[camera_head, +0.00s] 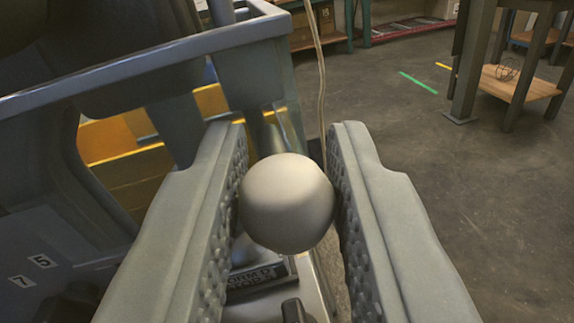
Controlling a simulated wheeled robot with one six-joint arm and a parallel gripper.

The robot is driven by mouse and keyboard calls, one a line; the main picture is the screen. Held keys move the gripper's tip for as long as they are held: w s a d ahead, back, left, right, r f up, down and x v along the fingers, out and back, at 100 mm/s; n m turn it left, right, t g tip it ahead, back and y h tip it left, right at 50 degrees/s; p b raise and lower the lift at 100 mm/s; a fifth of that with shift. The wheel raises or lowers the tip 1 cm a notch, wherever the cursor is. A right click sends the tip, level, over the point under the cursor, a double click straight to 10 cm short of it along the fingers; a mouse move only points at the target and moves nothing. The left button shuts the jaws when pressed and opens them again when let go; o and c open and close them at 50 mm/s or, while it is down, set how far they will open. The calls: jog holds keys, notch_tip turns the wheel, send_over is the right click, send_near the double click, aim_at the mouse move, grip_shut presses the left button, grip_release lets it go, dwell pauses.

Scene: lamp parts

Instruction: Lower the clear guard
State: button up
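A pale round knob (288,203) sits between the two padded fingers of my gripper (287,130), near the middle of the view. The fingers stand on either side of it, very close to its sides. I cannot tell whether both pads press on it. What the knob is fixed to is largely hidden behind it. I cannot clearly make out the clear guard. A grey-framed structure (165,48) at the upper left may belong to it, but I cannot be sure.
A dark panel with number labels (42,262) is at the lower left. Yellow parts (125,140) show behind the frame. A labelled plate (258,277) is below the knob. A table with a wooden shelf (520,84) stands at the upper right. The floor (470,190) on the right is clear.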

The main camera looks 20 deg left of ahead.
jog(key=shift+f, duration=2.55)
grip_shut()
jog(key=o, duration=0.6)
grip_release()
jog(key=s+d, duration=0.2)
jog(key=s, duration=1.5)
jog(key=shift+s, duration=0.15)
jog(key=shift+o, duration=1.4)
